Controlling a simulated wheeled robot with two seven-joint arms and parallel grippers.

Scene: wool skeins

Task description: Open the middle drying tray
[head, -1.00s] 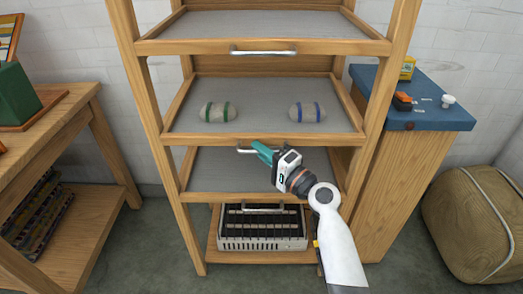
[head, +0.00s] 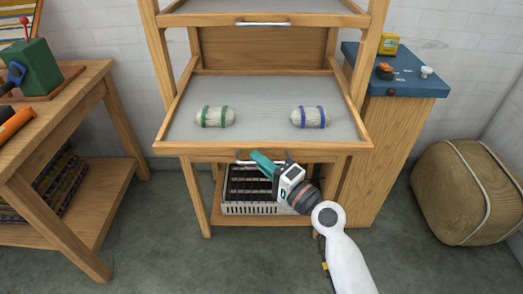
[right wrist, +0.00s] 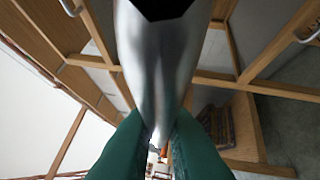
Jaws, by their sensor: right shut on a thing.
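The middle drying tray (head: 262,149) is a wood-framed tray with a grey mesh floor, and it sticks out well in front of the rack posts. Two pale skeins lie on it, one with green bands (head: 215,117) at left and one with blue bands (head: 310,117) at right. My right gripper (head: 259,159) is shut on the metal handle (head: 242,159) under the tray's front rail. In the right wrist view its green fingers close around a shiny metal surface (right wrist: 155,70). My left gripper is not in view.
The upper tray (head: 262,18) with its handle is in the rack. A heater-like unit (head: 260,208) stands on the bottom shelf. A wooden workbench (head: 60,75) is at left, a blue-topped cabinet (head: 395,75) and tan bag (head: 465,195) at right. The floor in front is clear.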

